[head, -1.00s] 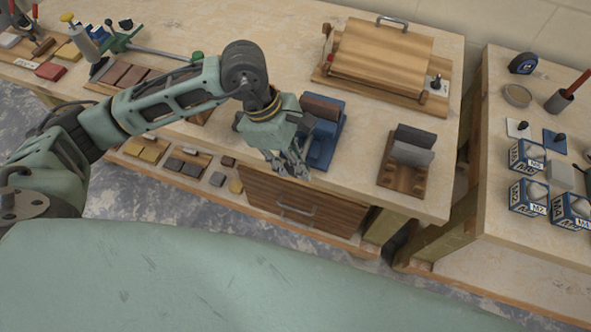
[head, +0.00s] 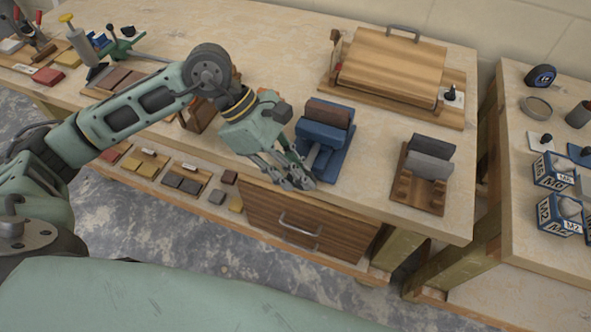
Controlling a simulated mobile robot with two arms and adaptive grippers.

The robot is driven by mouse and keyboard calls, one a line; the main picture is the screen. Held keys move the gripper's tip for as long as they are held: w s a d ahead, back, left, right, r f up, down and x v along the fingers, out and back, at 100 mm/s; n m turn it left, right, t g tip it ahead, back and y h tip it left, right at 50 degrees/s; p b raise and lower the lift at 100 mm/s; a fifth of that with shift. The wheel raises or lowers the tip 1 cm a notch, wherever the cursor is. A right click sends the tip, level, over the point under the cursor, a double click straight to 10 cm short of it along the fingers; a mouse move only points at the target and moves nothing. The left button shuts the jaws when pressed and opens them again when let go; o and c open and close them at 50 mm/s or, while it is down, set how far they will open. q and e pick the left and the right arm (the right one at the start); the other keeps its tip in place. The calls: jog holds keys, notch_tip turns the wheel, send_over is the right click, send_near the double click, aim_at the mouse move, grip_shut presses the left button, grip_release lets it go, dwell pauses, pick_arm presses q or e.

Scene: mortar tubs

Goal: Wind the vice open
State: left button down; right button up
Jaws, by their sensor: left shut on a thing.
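The blue vice (head: 335,163) stands near the front edge of the bench, with a brown block (head: 328,113) upright at its top. A grey screw (head: 313,156) shows at its front, on the side facing me. My left gripper (head: 301,181) is at the front end of this screw, over the bench edge and above the drawer. Its fingers are shut on the vice handle, which they mostly hide. My right gripper is not in view.
A wooden drawer (head: 282,224) with a metal handle lies below the vice. A wooden rack (head: 419,188) with grey plates stands to the right, and a wooden box (head: 391,65) behind. A second bench (head: 510,215) carries blue boxes. Bare bench top lies between vice and rack.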

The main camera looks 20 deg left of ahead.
pick_arm(q)
jog(key=shift+w+r, duration=0.15)
jog(key=c, duration=1.6)
grip_release()
jog(key=v, duration=1.2)
jog(key=shift+c, duration=0.3)
